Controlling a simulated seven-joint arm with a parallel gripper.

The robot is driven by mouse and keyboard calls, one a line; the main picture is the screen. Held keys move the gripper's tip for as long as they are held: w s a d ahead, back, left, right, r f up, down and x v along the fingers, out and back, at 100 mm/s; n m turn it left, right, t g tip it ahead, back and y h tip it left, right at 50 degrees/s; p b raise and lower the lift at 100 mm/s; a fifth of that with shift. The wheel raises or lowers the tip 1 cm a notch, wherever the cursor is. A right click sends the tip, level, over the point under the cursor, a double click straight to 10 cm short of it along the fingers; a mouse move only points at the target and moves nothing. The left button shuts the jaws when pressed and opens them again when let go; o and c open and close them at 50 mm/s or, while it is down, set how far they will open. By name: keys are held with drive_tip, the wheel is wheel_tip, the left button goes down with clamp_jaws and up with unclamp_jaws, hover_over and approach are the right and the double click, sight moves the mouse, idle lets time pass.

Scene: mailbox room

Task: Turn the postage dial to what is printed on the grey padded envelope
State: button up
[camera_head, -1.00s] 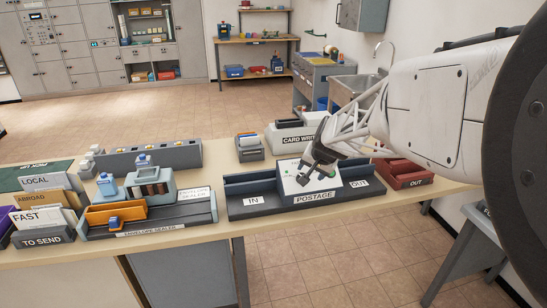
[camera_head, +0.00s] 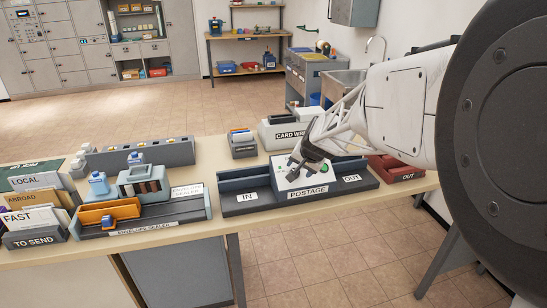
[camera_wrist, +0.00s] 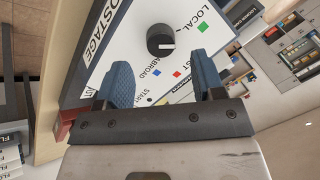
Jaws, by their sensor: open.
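The postage machine (camera_head: 308,192) stands on the table, with an IN tray on its left and an OUT tray on its right. Its black round dial (camera_wrist: 160,40) shows in the wrist view, with a white mark pointing right in the picture. Around it are LOCAL with a green square, ABROAD with a blue square and a red square whose word is partly hidden. My gripper (camera_wrist: 163,80) is open and empty, its blue fingers just below the dial in that view, apart from it. In the head view my gripper (camera_head: 294,166) is over the machine. I cannot make out the grey padded envelope.
The envelope sealer (camera_head: 145,228) with an orange tray stands to the left, beside letter holders marked LOCAL, ABROAD and FAST (camera_head: 15,217). The card writer (camera_head: 280,136) is behind the postage machine. A red OUT tray (camera_head: 408,177) is at the right.

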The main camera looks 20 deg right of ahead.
drive_tip(key=shift+x, duration=2.3)
drive_tip(key=c, duration=0.9)
drive_tip(key=shift+n, duration=2.2)
drive_tip(key=o, duration=0.9)
